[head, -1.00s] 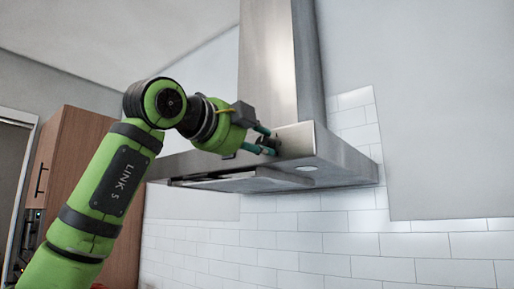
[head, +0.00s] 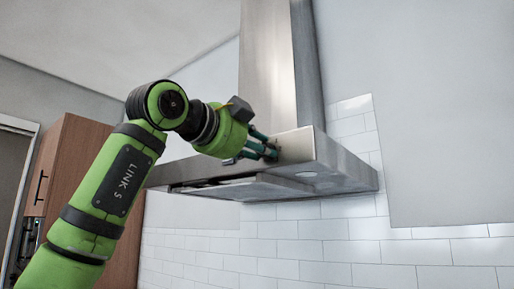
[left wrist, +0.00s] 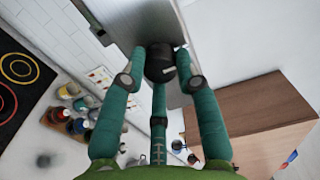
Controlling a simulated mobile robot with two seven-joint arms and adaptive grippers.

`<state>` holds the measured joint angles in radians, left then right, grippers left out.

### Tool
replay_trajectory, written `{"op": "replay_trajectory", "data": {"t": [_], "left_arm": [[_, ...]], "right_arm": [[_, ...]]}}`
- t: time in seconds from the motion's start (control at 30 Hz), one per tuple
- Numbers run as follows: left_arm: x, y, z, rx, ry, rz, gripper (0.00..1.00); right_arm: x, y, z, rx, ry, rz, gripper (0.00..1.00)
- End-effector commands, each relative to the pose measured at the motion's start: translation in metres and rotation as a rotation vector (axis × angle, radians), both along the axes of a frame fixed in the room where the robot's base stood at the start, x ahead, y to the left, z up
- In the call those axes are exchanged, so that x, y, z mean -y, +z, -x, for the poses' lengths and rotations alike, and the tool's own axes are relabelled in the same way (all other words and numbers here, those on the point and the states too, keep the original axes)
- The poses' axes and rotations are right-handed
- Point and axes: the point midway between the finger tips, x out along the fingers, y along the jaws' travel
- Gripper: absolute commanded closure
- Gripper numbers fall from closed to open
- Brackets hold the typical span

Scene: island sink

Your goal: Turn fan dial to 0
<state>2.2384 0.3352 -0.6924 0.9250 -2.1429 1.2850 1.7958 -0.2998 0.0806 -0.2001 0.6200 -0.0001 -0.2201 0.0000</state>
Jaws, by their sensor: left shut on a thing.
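The range hood (head: 300,150) is brushed steel, with a tall chimney above it. The fan dial (left wrist: 160,62) shows in the left wrist view as a dark round knob on the hood's steel front (left wrist: 150,22). My left gripper (head: 268,151) is at the hood's front face, its teal fingers against it. In the left wrist view the fingers (left wrist: 160,75) are closed around the dial. In the head view the fingers hide the dial, and its setting cannot be read. My right gripper is in neither view.
White wall tiles (head: 300,245) lie below and behind the hood. A brown wooden cabinet (head: 75,185) stands at the left. In the left wrist view a stove top (left wrist: 18,85) and a tray of jars (left wrist: 75,112) lie far below.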

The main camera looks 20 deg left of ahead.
Motion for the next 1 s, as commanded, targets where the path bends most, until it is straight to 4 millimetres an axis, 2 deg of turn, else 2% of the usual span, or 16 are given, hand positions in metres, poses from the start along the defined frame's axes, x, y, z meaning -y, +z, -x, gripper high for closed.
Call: {"op": "replay_trajectory", "data": {"t": [0.17, 0.2, 0.23, 0.67, 0.83, 1.0], "left_arm": [[0.002, -0.002, -0.001, -0.008, -0.003, -0.002, 1.00], [0.002, -0.002, -0.001, -0.007, -0.003, -0.001, 0.52], [0.002, -0.002, -0.001, -0.007, -0.003, -0.002, 0.45], [-0.003, 0.000, 0.006, 0.001, 0.000, -0.001, 0.45], [-0.011, 0.000, 0.030, 0.004, 0.001, -0.003, 0.45], [-0.024, 0.001, 0.066, 0.003, 0.000, -0.002, 0.45]], "right_arm": [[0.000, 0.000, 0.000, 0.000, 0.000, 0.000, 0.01], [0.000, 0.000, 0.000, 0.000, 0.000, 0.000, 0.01], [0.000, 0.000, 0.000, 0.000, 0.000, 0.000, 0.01], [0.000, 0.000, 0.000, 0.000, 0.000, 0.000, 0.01], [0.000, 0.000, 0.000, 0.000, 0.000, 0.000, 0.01], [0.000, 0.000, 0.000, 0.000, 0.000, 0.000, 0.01]]}}
